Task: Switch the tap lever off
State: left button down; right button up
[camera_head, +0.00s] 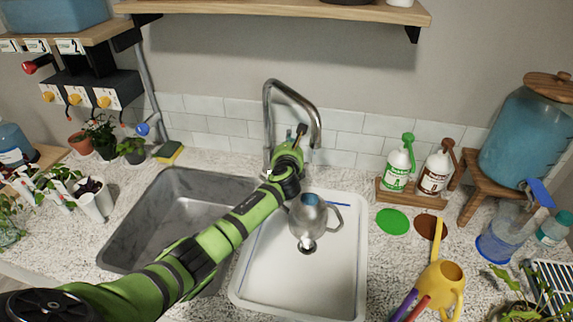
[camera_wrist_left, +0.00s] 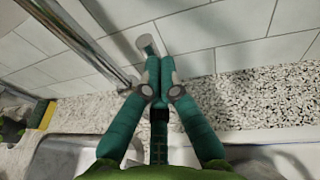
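The chrome tap (camera_head: 267,115) stands behind the sink, its spout arching to the right. In the left wrist view its shiny post (camera_wrist_left: 85,42) runs down the left side. A short pale-ended piece that looks like the tap lever (camera_wrist_left: 147,45) sticks out at my fingertips. My left gripper (camera_head: 298,138) is beside the tap, under the spout's arch. In the wrist view its two teal fingers (camera_wrist_left: 160,62) come together at the tips, touching or almost touching the lever piece. I see no clear grip on it. In the head view my gripper hides the lever. My right gripper is out of view.
A metal jug (camera_head: 309,217) stands in the white right basin (camera_head: 340,270), below my forearm. The grey left basin (camera_head: 165,215) is empty. Two pump bottles (camera_head: 398,168) stand right of the sink. A yellow watering can (camera_head: 440,285) is at front right. A shelf (camera_head: 280,10) hangs above.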

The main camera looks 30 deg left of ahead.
pick_arm(q)
jog(key=shift+w+a+r, duration=0.1)
jog(key=shift+w+r, duration=0.05)
jog(key=shift+w, duration=0.15)
dwell(0.5)
jog(key=v, duration=1.2)
dwell(0.4)
